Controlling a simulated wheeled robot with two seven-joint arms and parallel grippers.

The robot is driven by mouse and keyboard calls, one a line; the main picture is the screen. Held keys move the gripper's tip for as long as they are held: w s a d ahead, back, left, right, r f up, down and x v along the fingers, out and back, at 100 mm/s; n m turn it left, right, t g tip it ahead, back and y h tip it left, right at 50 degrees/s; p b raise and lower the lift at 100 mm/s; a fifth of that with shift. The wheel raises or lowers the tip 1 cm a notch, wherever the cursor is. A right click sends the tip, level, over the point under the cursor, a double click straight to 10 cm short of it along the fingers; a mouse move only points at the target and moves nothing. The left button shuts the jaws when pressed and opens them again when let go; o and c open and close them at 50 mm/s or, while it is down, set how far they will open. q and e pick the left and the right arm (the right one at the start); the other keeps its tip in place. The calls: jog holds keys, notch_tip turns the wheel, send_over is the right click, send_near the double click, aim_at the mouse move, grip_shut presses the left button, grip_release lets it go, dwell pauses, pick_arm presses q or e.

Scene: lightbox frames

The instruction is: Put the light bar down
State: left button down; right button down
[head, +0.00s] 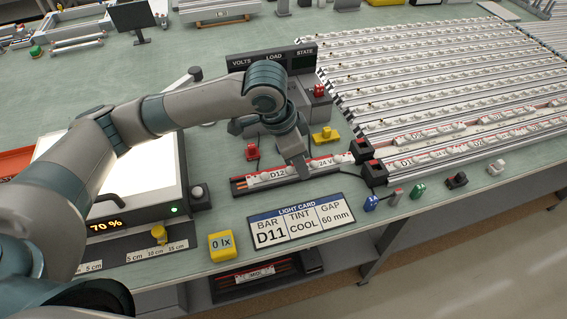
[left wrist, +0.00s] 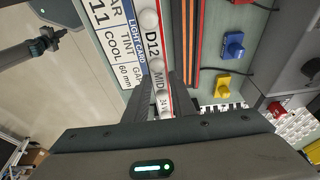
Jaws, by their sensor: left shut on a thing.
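My left gripper (head: 303,174) is shut on the light bar (head: 270,176), a slim white bar with round lamps, labelled D12. In the left wrist view the bar (left wrist: 152,42) runs between the fingers (left wrist: 165,100), its D12 and MID labels showing. In the head view it lies along the dark fixture (head: 238,188) at the table's front. In the left wrist view the dark fixture with orange strips (left wrist: 185,40) shows alongside the bar. I cannot tell whether the bar rests in it or hangs just above. The light card (head: 300,222) in front reads D11, COOL, 60 mm.
Black blocks (head: 362,150) stand at the fixture's right end. Red (head: 252,152) and yellow (head: 325,136) connectors lie behind it, a blue one (head: 370,203) at right.

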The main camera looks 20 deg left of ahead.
pick_arm(q)
jog(key=w+a+f, duration=0.1)
jog(key=w+a+f+p, duration=0.1)
jog(key=w+a, duration=0.1)
jog(key=w+a+f, duration=0.1)
jog(key=a+f, duration=0.1)
jog(key=shift+w+a, duration=0.15)
jog(key=shift+a, duration=0.05)
jog(key=shift+p, duration=0.3)
jog(key=shift+f+p, duration=0.7)
jog(key=shift+f, duration=1.35)
jog(key=c, duration=1.5)
grip_release()
jog(key=shift+f, duration=0.1)
